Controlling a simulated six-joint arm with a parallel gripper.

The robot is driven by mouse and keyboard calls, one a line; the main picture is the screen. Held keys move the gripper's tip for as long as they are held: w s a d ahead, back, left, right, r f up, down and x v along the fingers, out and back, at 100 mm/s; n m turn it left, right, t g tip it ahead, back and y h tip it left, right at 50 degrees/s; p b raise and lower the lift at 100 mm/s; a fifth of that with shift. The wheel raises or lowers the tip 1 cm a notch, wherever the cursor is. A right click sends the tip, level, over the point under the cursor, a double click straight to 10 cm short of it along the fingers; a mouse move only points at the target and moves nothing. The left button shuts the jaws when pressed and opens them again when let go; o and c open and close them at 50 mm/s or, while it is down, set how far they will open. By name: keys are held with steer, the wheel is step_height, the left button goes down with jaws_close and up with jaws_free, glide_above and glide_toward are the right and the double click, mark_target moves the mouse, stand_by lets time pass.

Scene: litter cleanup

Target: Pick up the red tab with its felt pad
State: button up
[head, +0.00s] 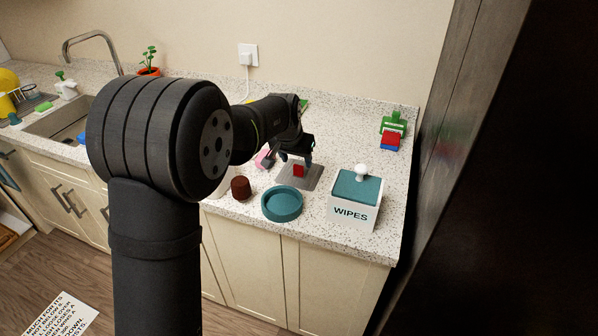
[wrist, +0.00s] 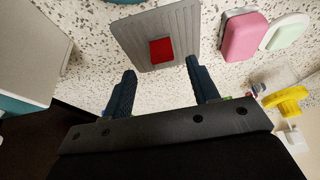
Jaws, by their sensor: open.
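The red tab (head: 299,170) stands on a grey ridged mat (head: 315,177) on the speckled counter. In the wrist view the red tab (wrist: 161,50) shows as a red block on the ridged grey mat (wrist: 184,20). I cannot make out a felt pad apart from the mat. My gripper (head: 289,159) is open and empty, close to the tab. In the wrist view its two fingers (wrist: 161,69) point toward the mat, with the tab between their lines and beyond the tips.
A white and teal WIPES box (head: 355,198) stands right of the mat. A teal round dish (head: 282,204) and a brown cup-like object (head: 241,188) lie in front. A pink block (wrist: 244,36) lies beside the mat. A green holder (head: 394,125) is at the back right.

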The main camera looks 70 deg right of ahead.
mark_target(298, 169)
steer(key=shift+x, duration=2.75)
steer(key=shift+w+a, duration=0.1)
steer(key=c, duration=0.9)
